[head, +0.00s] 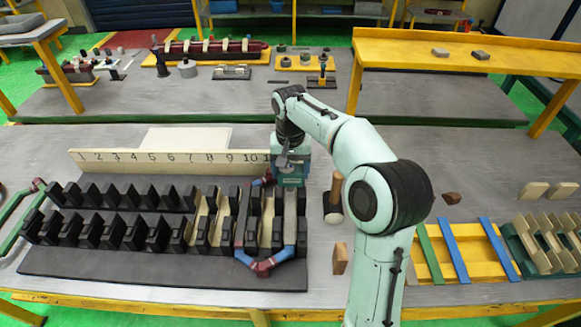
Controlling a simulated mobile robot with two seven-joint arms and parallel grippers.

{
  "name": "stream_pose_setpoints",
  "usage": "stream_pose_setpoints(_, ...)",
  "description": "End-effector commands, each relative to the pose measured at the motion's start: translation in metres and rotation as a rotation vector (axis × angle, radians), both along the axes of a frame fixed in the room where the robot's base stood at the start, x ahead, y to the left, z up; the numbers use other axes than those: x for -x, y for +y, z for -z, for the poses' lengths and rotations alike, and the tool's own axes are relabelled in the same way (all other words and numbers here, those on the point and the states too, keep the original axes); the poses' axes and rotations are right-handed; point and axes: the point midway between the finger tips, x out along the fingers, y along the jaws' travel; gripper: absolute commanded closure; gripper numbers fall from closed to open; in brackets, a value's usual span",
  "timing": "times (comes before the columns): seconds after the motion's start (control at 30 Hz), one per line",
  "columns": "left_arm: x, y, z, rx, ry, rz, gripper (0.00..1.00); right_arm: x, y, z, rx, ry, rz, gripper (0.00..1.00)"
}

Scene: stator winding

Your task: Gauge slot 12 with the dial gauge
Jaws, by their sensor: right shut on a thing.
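The dark stator block (140,278) lies at the front left of the table, with two rows of black teeth and slots between them. A pale number board (170,162) stands behind it; 1 to 10 are readable, and my right gripper covers the numbers beyond. My right gripper (290,188) points down at the stator's right end, near its last slots, and is shut. What it holds is mostly hidden by the gripper; I take it for the dial gauge. I cannot tell whether it touches slot 12. My left gripper is out of view.
A red and blue coil (264,266) sits in the right-hand slots. A mallet (334,200) and a wooden block (340,258) lie right of the stator. A yellow tray (440,268) with green and blue strips stands farther right, beside my arm.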

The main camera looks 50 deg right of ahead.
Motion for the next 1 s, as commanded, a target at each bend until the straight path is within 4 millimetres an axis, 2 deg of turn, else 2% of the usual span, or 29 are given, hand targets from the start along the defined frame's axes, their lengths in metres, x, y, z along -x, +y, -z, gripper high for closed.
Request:
stream_pose_setpoints(0.63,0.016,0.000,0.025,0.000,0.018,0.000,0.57,0.000,0.000,0.040,-0.001,0.001,0.000,0.56)
stream_pose_setpoints(1.0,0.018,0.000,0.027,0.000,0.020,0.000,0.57,0.000,0.000,0.045,0.000,-0.001,0.000,0.56)
